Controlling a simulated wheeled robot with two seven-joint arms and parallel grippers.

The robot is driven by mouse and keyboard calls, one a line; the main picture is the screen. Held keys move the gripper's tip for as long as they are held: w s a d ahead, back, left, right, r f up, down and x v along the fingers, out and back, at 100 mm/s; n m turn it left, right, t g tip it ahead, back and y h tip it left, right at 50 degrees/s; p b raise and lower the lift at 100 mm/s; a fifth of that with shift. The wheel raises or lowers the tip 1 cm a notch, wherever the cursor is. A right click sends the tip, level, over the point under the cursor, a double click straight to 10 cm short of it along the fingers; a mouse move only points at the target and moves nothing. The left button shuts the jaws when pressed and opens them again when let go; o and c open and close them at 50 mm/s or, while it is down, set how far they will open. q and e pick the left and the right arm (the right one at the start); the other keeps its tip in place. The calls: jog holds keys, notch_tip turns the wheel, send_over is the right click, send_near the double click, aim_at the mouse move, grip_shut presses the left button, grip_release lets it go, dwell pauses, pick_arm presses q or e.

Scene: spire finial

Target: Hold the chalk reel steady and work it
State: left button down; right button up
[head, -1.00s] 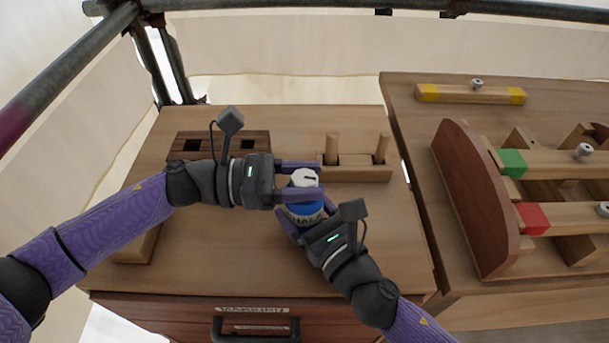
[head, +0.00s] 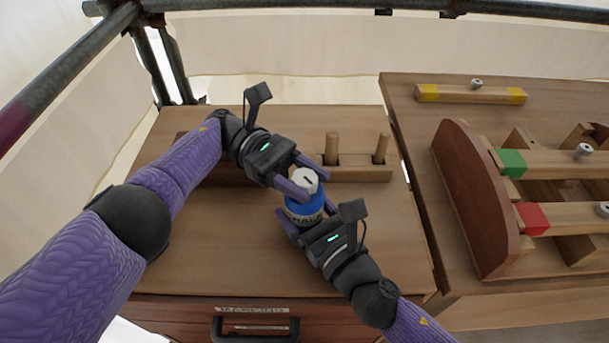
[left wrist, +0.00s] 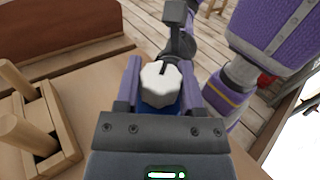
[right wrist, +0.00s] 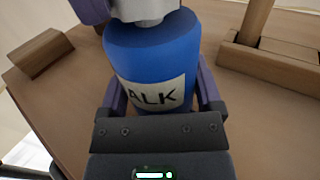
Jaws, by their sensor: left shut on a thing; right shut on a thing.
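The chalk reel (head: 304,213) is a blue cylinder with a pale label and a white ridged knob (head: 305,179) on top that has a dark slot. It stands upright on the wooden bench top. My left gripper (head: 308,188) is shut on the white knob from the back left; the knob also shows between its fingers in the left wrist view (left wrist: 161,78). My right gripper (head: 304,224) is shut on the blue body from the front right. In the right wrist view the label (right wrist: 154,95) reads "ALK", with the rest hidden or turned away.
A wooden rack (head: 355,173) with two upright pegs stands behind the reel. A dark slotted block (head: 190,158) is partly hidden behind my left arm. A drawer (head: 190,315) with a handle is below the front edge. A second bench at right holds wooden frame parts (head: 470,195).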

aim_at(304, 177)
pick_arm(q)
jog(key=shift+g, duration=0.3)
jog(key=shift+c, duration=1)
grip_release()
notch_tip(304, 177, up, 10)
